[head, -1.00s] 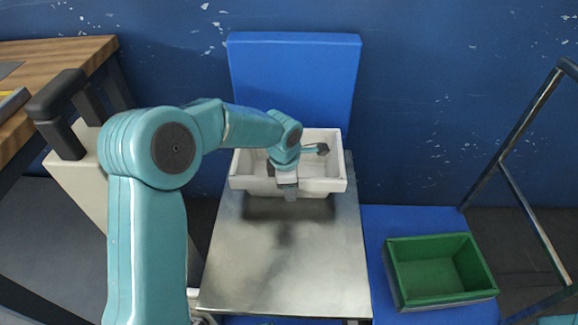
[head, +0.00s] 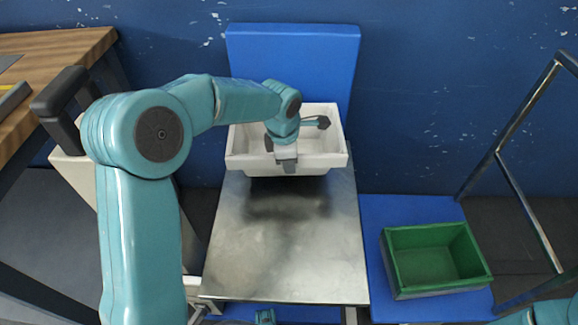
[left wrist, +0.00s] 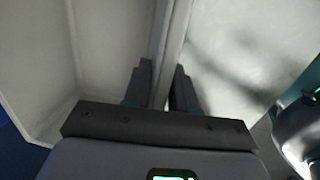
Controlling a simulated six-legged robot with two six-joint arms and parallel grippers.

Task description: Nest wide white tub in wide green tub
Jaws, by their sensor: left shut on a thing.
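The wide white tub (head: 328,160) is in the head view, held above the back of the metal table, with a dark shadow under it. My left gripper (head: 287,165) is shut on the tub's near wall. In the left wrist view the fingers (left wrist: 161,85) straddle that wall, with the tub's pale inside (left wrist: 110,45) to the left. The wide green tub (head: 437,260) stands upright and empty at the lower right, apart from the white tub. My right gripper is not in view.
The metal table (head: 285,265) has a bare top. The green tub rests on a low blue platform (head: 385,215) right of it. A tall blue panel (head: 293,65) stands behind the white tub. A metal frame (head: 525,110) rises at right; a wooden bench (head: 60,55) is at left.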

